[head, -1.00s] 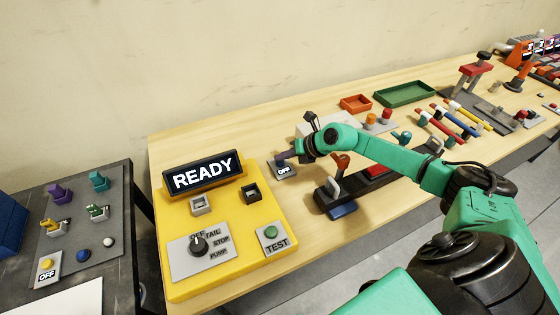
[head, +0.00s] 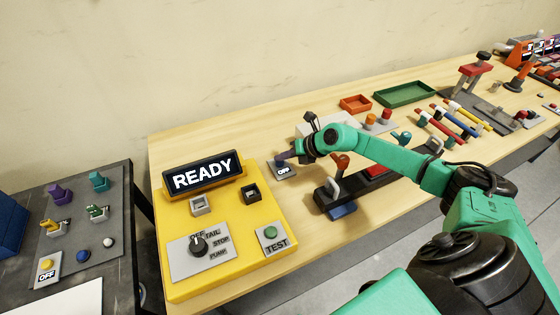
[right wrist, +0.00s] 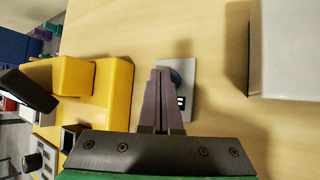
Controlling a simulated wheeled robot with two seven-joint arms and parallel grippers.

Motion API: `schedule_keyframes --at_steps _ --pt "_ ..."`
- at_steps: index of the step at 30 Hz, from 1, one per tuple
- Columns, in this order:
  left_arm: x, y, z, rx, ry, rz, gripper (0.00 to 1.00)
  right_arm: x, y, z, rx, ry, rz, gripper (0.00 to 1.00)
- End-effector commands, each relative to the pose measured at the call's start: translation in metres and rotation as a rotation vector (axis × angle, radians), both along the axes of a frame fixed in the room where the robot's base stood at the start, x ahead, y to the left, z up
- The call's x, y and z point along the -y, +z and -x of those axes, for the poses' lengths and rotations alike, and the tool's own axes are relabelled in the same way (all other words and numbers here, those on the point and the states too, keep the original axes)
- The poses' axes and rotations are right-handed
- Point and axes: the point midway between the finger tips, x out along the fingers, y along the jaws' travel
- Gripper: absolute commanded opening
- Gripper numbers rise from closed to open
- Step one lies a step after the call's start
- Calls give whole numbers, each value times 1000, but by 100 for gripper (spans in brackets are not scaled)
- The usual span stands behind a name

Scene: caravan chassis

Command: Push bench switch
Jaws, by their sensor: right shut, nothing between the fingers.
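The bench switch is a small grey plate (head: 286,171) marked OFF on the wooden bench, right of the yellow console. In the right wrist view the closed fingertips (right wrist: 160,71) overlap the button's left side. I cannot tell whether they touch it. My left gripper is not in view.
The yellow console (head: 235,232) has a READY display (head: 202,174). A white box (right wrist: 291,48) stands right of the switch in the wrist view. A dark lever fixture (head: 334,198) stands below my right forearm. Another OFF switch (head: 46,270) is on the dark left table.

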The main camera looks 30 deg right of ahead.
Motion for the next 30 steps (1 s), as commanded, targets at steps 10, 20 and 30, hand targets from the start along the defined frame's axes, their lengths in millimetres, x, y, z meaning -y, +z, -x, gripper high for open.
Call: schedule_keyframes --at_steps 10,20,30 --pt "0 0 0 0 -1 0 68 0 0 0 0 0 0 0" --pt "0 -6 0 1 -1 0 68 0 -10 0 -1 1 0 0" --pt "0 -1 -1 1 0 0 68 -1 -6 1 -4 2 1 0"
